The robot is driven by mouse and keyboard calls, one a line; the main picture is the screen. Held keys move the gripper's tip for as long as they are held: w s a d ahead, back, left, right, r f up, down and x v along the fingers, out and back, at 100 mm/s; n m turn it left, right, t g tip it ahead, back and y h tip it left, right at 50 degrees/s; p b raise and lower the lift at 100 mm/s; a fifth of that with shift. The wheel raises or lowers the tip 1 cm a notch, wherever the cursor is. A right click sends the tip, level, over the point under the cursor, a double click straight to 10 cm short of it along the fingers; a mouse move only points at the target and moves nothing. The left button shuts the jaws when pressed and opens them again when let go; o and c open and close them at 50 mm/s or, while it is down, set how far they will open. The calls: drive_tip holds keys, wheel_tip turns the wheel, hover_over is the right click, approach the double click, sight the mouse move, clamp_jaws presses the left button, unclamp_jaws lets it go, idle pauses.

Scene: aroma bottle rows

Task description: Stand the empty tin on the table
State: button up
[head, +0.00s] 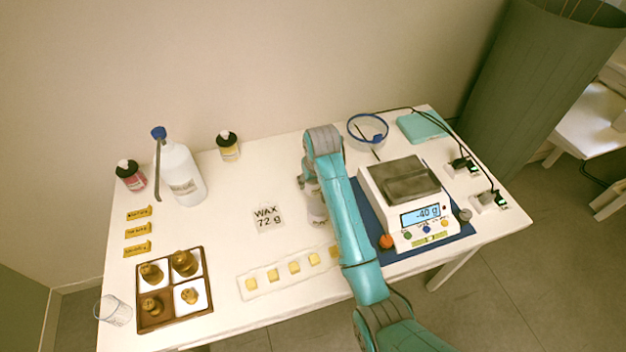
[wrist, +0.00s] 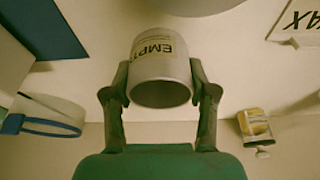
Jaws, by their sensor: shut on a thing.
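The grey tin with a label reading "EMPT…" (wrist: 160,62) is between the fingers of my gripper (wrist: 162,90) in the wrist view. A finger presses on each side of it, and its round end faces the camera. In the head view the tin (head: 316,207) is partly hidden by my arm, left of the scale. I cannot tell whether its base touches the table. My gripper is mostly hidden behind the arm in the head view.
A "WAX 72 g" card (head: 268,218) and a strip of yellow cubes (head: 262,285) lie left.

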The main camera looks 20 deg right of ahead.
drive_tip(key=shift+f, duration=0.1)
drive_tip(key=o, duration=1)
drive_tip(key=shift+o, duration=0.2)
drive_tip(key=v, duration=1.2)
